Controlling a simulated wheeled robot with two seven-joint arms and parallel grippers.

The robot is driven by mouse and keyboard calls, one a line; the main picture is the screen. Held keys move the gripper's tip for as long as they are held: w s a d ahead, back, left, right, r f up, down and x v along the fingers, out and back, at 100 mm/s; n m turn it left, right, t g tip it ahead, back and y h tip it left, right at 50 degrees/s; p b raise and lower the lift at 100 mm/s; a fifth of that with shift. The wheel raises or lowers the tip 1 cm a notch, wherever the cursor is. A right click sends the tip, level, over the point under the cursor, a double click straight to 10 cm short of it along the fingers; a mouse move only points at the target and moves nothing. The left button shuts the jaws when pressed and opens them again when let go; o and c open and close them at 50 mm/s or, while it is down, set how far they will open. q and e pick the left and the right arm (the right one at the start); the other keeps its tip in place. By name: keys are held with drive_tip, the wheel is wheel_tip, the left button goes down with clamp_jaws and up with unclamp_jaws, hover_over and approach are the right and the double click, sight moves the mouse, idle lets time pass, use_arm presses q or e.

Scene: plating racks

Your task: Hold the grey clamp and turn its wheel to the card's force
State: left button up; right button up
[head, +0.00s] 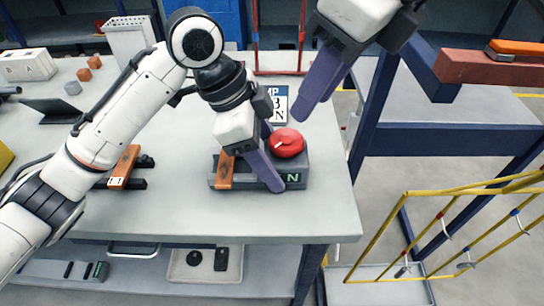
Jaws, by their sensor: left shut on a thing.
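The grey clamp (297,160) sits near the front right of the table, with an orange-brown piece (226,172) at its left end. Its red wheel (286,143) is on top, and its green display (291,178) shows an "N"; a finger covers the rest. My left gripper (268,165) is shut on the clamp, just left of the wheel. The white card (278,103), ending in "N", stands behind the clamp and is partly covered. My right gripper (314,98) is above and right of the wheel, apart from it; its finger gap is unclear.
A second orange-brown piece (124,167) lies on black supports at left. A dark tablet-like stand (52,110) and small blocks (84,74) are further back. A yellow rack (440,235) stands right of the table edge. The front middle of the table (190,215) is clear.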

drive_tip(key=shift+o, duration=0.2)
drive_tip(key=o, duration=0.4)
drive_tip(key=shift+s, duration=0.1)
drive_tip(key=o, duration=0.4)
drive_tip(key=s+a+f+n+g+y, duration=0.1)
drive_tip(key=s+f+n+g, duration=0.1)
drive_tip(key=s, duration=0.2)
drive_tip(key=s+a+f+n+g+y, duration=0.1)
drive_tip(key=s+a+f+g, duration=0.1)
drive_tip(key=s, duration=0.1)
drive_tip(key=s+a+f+n+g+y, duration=0.1)
drive_tip(key=s+a+f+n, duration=0.1)
drive_tip(key=s, duration=0.2)
drive_tip(key=shift+s+f+n+g, duration=0.2)
drive_tip(key=shift+s+n+g, duration=0.1)
drive_tip(key=shift+s+g, duration=0.1)
drive_tip(key=s+a+f+n+g+y, duration=0.2)
drive_tip(key=s+a+n+g+y, duration=0.3)
drive_tip(key=s+g, duration=0.2)
drive_tip(key=w+d+r+n+y, duration=0.4)
drive_tip(key=w+d+y, duration=0.2)
drive_tip(key=d, duration=0.6)
drive_tip(key=m+t, duration=0.6)
drive_tip(key=t, duration=0.3)
approach(299, 138)
drive_tip(key=shift+t+y, duration=0.4)
drive_tip(key=a, duration=1)
drive_tip(key=shift+s+f, duration=0.4)
